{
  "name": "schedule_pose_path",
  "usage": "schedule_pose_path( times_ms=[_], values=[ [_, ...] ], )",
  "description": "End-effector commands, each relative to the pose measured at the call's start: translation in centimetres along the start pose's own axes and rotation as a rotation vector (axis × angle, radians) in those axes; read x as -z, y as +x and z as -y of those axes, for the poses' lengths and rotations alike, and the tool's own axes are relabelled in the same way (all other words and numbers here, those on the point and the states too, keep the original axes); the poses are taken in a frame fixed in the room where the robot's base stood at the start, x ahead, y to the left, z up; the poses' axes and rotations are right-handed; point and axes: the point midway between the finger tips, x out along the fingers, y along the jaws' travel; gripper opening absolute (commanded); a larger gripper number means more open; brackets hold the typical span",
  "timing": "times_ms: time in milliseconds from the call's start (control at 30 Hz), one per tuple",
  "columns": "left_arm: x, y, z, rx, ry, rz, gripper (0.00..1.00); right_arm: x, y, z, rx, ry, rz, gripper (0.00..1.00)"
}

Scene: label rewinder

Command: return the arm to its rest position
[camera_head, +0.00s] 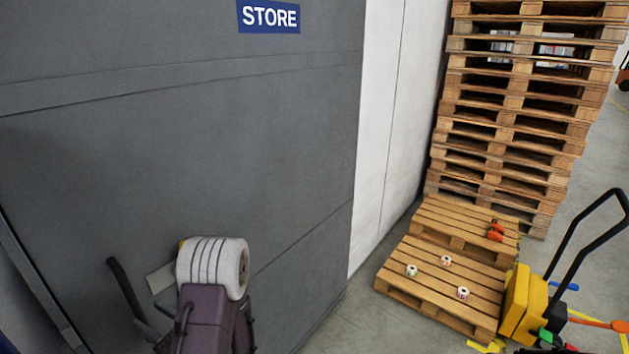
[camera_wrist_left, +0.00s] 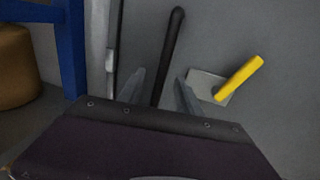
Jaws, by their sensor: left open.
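My left gripper (camera_head: 148,322) is low at the left of the head view, in front of the grey door (camera_head: 190,140). Part of it is hidden by my purple wrist. In the left wrist view the two grey fingers of this gripper (camera_wrist_left: 160,90) are apart. A long black pull handle (camera_wrist_left: 172,55) appears between them in the picture. I cannot tell whether the fingers touch it. The handle also shows in the head view (camera_head: 125,285), left of my wrist. My right gripper is in neither view.
A yellow lever (camera_wrist_left: 239,78) on a grey plate (camera_wrist_left: 206,86) sits right of the handle. A blue post (camera_wrist_left: 73,50) and a brown drum (camera_wrist_left: 16,68) stand left. Pallets (camera_head: 510,120), a low pallet with small rolls (camera_head: 437,292) and a yellow truck (camera_head: 526,303) stand right.

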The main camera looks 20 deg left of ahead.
Motion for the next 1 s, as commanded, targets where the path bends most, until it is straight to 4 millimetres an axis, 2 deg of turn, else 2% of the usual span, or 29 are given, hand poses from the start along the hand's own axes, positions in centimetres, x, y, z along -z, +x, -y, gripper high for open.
schedule_pose_path(
  times_ms=[67, 167, 200, 267, 333, 400, 467, 533, 600, 700, 733, 833, 900, 1000],
  values=[
    [-0.8, -0.3, 0.8, 0.02, -0.023, 0.011, 0.41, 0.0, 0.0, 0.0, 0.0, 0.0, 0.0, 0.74],
    [-4.4, -1.1, 2.6, 0.055, -0.127, 0.055, 0.41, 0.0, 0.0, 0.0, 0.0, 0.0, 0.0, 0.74],
    [-6.3, -1.5, 1.9, 0.016, -0.185, 0.076, 0.41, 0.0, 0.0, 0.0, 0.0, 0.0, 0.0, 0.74],
    [-7.4, -2.4, -0.8, -0.116, -0.282, 0.048, 0.41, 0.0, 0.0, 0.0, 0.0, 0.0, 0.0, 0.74],
    [-6.6, -3.9, -4.1, -0.284, -0.382, -0.038, 0.41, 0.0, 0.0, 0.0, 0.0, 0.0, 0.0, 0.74],
    [-4.5, -6.3, -7.0, -0.458, -0.494, -0.162, 0.41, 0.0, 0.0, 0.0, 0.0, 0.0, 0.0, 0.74],
    [-1.9, -9.4, -8.7, -0.612, -0.604, -0.301, 0.41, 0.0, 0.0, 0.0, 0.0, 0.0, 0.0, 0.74],
    [1.6, -14.1, -9.3, -0.793, -0.753, -0.491, 0.41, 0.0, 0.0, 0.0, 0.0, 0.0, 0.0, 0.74],
    [4.6, -19.3, -7.9, -0.962, -0.914, -0.693, 0.41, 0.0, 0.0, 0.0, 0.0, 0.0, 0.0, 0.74],
    [6.9, -25.3, -4.0, -1.161, -1.134, -0.933, 0.41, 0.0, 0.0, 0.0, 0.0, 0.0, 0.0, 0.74],
    [7.2, -26.6, -2.8, -1.21, -1.192, -0.984, 0.41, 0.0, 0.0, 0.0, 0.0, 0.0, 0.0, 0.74],
    [7.7, -29.1, 0.7, -1.322, -1.345, -1.103, 0.41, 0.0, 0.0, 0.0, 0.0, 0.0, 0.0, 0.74],
    [7.7, -29.7, 2.5, -1.347, -1.419, -1.153, 0.41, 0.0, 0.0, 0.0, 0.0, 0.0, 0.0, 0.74],
    [7.6, -29.6, 3.5, -1.327, -1.448, -1.185, 0.41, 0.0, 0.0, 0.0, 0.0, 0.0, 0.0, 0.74]
  ],
)
